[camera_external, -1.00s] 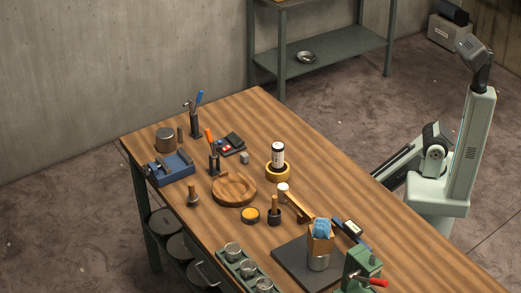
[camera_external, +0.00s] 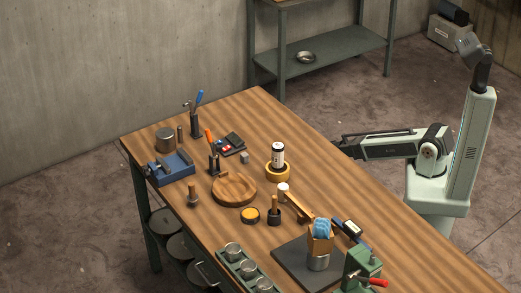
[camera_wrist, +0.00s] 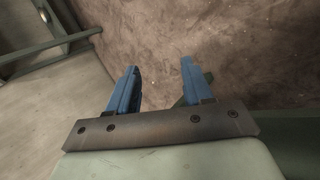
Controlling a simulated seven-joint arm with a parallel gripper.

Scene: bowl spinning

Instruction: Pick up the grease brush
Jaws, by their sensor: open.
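A short upright wooden handle (camera_external: 274,203) stands in a small dark pot (camera_external: 274,217) near the middle of the table. It looks like the grease brush, but its bristles are hidden in the pot. My gripper (camera_wrist: 158,78) is open and empty in the wrist view, its two blue fingers over bare floor. In the external view my arm reaches left to the table's right edge, well apart from the brush, and the gripper's fingers cannot be made out there.
A yellow tin (camera_external: 250,215) and a round wooden board (camera_external: 233,190) are left of the pot. A white-capped jar (camera_external: 283,191), a wooden-handled tool (camera_external: 297,206) and a bottle in a yellow ring (camera_external: 277,170) stand close by. A green vise (camera_external: 360,268) is at the front.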

